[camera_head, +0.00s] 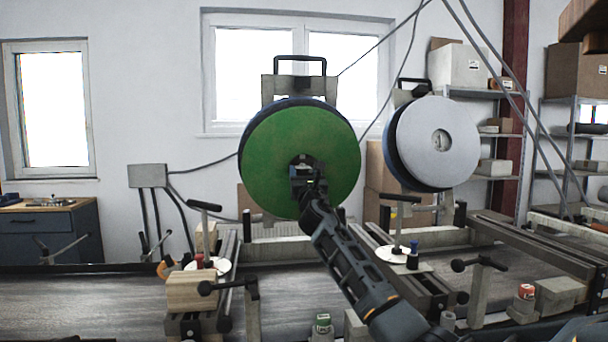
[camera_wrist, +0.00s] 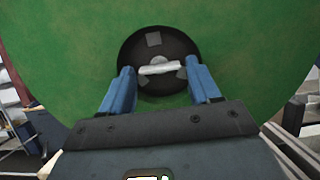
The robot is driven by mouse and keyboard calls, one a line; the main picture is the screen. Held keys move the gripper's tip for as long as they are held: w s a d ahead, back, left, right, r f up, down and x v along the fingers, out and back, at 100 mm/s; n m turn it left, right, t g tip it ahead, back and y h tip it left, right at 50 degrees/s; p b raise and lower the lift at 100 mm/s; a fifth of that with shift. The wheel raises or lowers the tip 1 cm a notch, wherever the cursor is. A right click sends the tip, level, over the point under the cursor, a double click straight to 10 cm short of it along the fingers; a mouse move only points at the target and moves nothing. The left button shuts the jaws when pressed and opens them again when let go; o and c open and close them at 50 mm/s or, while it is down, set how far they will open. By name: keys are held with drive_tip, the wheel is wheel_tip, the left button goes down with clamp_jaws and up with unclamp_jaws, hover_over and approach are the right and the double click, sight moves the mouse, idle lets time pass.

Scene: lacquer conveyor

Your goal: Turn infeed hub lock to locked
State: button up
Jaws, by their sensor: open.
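A large green disc (camera_head: 277,148) stands upright at the middle of the head view, with a dark hub at its centre. In the wrist view the round black hub (camera_wrist: 148,45) sits on the green face, with a pale bar-shaped lock handle (camera_wrist: 160,68) across it, tilted slightly from horizontal. My gripper (camera_wrist: 160,80) is open, its two blue fingers on either side of the handle with gaps to it. In the head view my gripper (camera_head: 305,180) is in front of the hub and hides most of it. I cannot tell how deep the fingers reach.
A second, grey-white disc (camera_head: 425,140) stands to the right. A wooden block (camera_head: 190,290) and a T-handle (camera_head: 204,206) are at lower left; another T-handle (camera_head: 400,199) is right of my arm. Rails (camera_head: 530,245) and shelves (camera_head: 490,130) fill the right side.

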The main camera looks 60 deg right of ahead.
drive_tip(key=c, duration=0.8)
drive_tip(key=shift+o, duration=0.2)
drive_tip(key=shift+m, duration=0.3)
drive_tip(key=m+b, duration=0.1)
drive_tip(key=m, duration=0.3)
drive_tip(key=shift+w+a+g, duration=0.1)
drive_tip(key=shift+g, duration=0.2)
drive_tip(key=m+g+b, duration=0.1)
drive_tip(key=m, duration=0.5)
drive_tip(key=shift+a+h+b, duration=0.1)
drive_tip(key=shift+h+b, duration=0.3)
drive_tip(key=m+g, duration=0.1)
drive_tip(key=m, duration=0.5)
drive_tip(key=shift+r+b, duration=0.15)
drive_tip(key=shift+b, duration=0.2)
drive_tip(key=shift+m, duration=1.7)
